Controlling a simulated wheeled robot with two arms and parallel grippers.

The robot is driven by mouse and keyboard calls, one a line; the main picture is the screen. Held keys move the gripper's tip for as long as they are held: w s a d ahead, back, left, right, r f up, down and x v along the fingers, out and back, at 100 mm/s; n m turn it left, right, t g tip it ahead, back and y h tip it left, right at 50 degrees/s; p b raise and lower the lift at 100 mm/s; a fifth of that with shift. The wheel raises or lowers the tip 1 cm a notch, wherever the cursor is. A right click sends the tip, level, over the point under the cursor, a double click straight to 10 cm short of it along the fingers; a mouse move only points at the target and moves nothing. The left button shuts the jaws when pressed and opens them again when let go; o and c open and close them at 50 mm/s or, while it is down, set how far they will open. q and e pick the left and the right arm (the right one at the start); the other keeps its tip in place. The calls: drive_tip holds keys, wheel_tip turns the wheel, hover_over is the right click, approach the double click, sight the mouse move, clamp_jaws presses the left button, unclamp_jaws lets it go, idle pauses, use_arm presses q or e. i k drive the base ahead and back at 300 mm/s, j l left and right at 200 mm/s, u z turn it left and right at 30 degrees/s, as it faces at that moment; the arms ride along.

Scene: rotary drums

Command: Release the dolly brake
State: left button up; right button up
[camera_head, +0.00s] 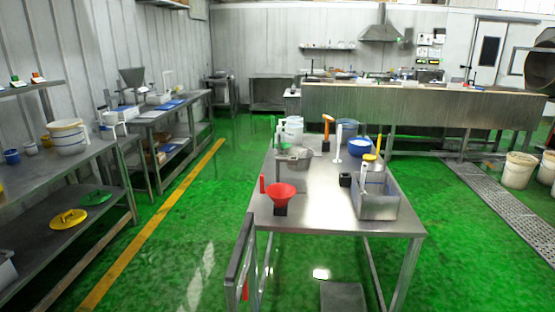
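I cannot make out a dolly or its brake for certain. A dark upright frame (240,265) stands at the near left corner of the steel table, with a small red part (245,290) low on it; I cannot tell what they belong to. A grey flat piece (343,297) is low down beneath the table at the bottom edge, partly cut off. Neither of my grippers shows in the head view.
A steel table (325,214) ahead holds a red funnel (282,193), a metal box (377,200) and a blue bowl (359,147). Shelved benches (100,165) line the left. White buckets (518,170) stand at right by a floor grate (508,205). Green floor is clear on the left.

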sight(242, 287)
drive_tip(key=j+z, duration=0.3)
drive_tip(key=j, duration=0.7)
drive_tip(key=j+z, duration=0.35)
drive_tip(key=j, duration=0.7)
drive_tip(key=i+l+u, duration=0.25)
drive_tip(key=l+u, duration=0.25)
drive_tip(key=i+l+u, duration=0.1)
drive_tip(key=l+u, duration=0.45)
drive_tip(key=l, duration=0.2)
drive_tip(key=i, duration=0.05)
